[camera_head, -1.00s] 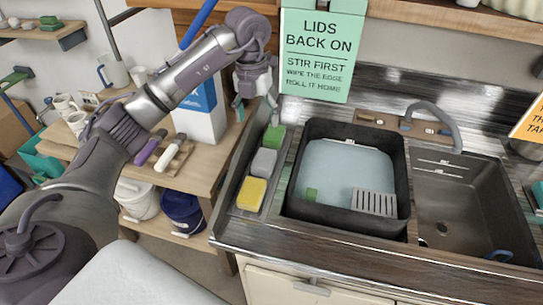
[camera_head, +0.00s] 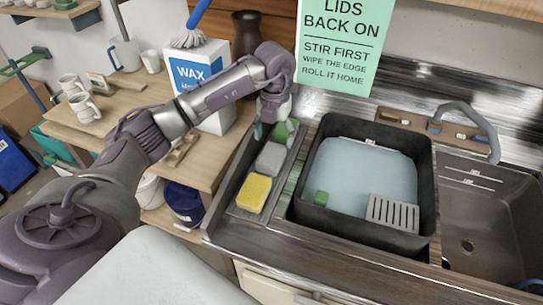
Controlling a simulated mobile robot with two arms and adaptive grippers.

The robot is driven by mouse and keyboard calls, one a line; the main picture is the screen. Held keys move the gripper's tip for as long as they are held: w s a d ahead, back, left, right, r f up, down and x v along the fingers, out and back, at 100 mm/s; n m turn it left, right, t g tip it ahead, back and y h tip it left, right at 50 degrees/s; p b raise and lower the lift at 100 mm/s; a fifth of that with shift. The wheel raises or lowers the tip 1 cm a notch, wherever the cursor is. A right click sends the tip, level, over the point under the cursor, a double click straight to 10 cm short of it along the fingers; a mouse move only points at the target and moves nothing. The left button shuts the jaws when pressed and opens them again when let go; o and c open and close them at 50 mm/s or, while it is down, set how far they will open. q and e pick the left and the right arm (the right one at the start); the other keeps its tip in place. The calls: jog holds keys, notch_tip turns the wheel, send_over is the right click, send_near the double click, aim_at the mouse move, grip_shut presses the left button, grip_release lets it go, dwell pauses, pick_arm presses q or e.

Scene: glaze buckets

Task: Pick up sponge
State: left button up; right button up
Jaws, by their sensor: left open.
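Three block-shaped sponges sit in a row in a narrow grey tray (camera_head: 235,211) beside the sink: a yellow sponge (camera_head: 254,193) in front, a grey sponge (camera_head: 270,158) in the middle and a green sponge (camera_head: 286,130) at the back. My left gripper (camera_head: 272,131) is open and points down at the green sponge, with its fingers at or just above it and covering part of it. I cannot tell whether they touch. A small green block (camera_head: 320,198) is in the black basin. My right gripper is not in view.
The black basin (camera_head: 425,190) holds pale liquid and a grey slotted piece (camera_head: 392,213). A metal sink (camera_head: 480,225) with a faucet (camera_head: 470,118) lies to the right. A WAX box (camera_head: 190,75) and mugs (camera_head: 84,106) stand on the wooden table at left.

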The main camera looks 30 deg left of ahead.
aim_at(272, 152)
pick_arm(q)
jog(key=shift+w+f, duration=0.1)
jog(key=shift+f, duration=0.65)
jog(key=f, duration=0.1)
jog(key=f+p, duration=0.2)
jog(key=f, duration=0.1)
jog(key=shift+s+a+f, duration=0.1)
jog(key=shift+s, duration=0.25)
jog(key=shift+w+f, duration=0.1)
jog(key=shift+f, duration=0.45)
jog(key=c, duration=0.6)
